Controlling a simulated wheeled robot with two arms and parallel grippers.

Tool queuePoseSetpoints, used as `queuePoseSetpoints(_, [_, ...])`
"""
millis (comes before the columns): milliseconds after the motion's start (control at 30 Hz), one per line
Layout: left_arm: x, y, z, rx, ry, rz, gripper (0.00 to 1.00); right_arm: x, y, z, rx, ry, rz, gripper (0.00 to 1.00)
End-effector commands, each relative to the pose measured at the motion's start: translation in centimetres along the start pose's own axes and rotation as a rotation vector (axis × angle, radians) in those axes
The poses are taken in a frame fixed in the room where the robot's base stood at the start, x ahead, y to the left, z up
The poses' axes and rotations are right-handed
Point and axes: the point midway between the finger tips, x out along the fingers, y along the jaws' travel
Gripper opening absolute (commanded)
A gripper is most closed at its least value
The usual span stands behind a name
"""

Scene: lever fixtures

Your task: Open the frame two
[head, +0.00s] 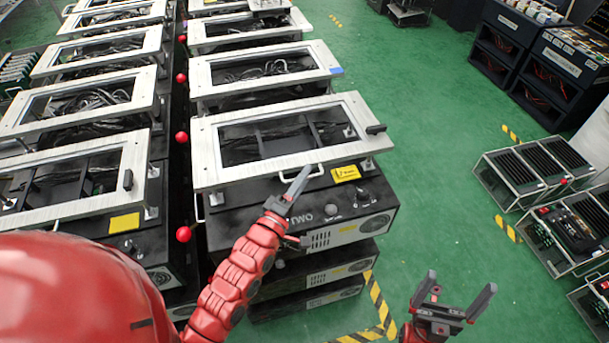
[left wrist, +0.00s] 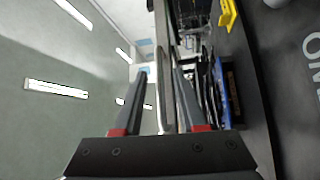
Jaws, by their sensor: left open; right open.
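Frame two (head: 205,155) is the pale rectangular lid frame on the black box marked TWO (head: 325,215). It lies flat over the box's top opening. A thin metal handle (head: 312,173) sticks out from its front edge. My left gripper (head: 300,180) is at this handle. In the left wrist view, the open fingers (left wrist: 161,100) stand on either side of a thin metal bar (left wrist: 161,62), which looks like the handle. I cannot tell whether they touch it. My right gripper (head: 455,298) is open and empty, low over the floor right of the box.
More framed boxes stand in two rows, including one at left (head: 75,175). Red balls (head: 183,137) line the gap between rows. A black latch-like piece (head: 376,129) sits on frame two's right edge. Green floor is clear to the right, before metal racks (head: 535,170).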

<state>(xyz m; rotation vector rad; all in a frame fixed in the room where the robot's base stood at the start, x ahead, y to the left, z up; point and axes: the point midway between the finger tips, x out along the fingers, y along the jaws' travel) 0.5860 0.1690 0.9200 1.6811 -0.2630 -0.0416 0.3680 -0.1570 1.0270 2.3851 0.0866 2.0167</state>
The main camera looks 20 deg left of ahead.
Motion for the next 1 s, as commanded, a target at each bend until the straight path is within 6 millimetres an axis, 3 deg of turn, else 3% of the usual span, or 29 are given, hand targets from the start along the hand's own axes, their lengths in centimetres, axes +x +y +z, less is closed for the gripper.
queuePoseSetpoints(367, [0.66,-0.06,0.04,0.000,0.000,-0.001,0.40,0.08,0.01,-0.01,0.000,0.000,0.000,1.00])
queuePoseSetpoints(600, [0.65,-0.06,0.02,0.000,0.000,-0.001,0.00,0.09,0.00,-0.02,0.000,0.000,0.000,1.00])
queuePoseSetpoints(1000, [0.63,-0.09,0.01,-0.001,0.001,-0.001,0.00,0.08,0.00,-0.01,0.000,0.000,0.000,1.00])
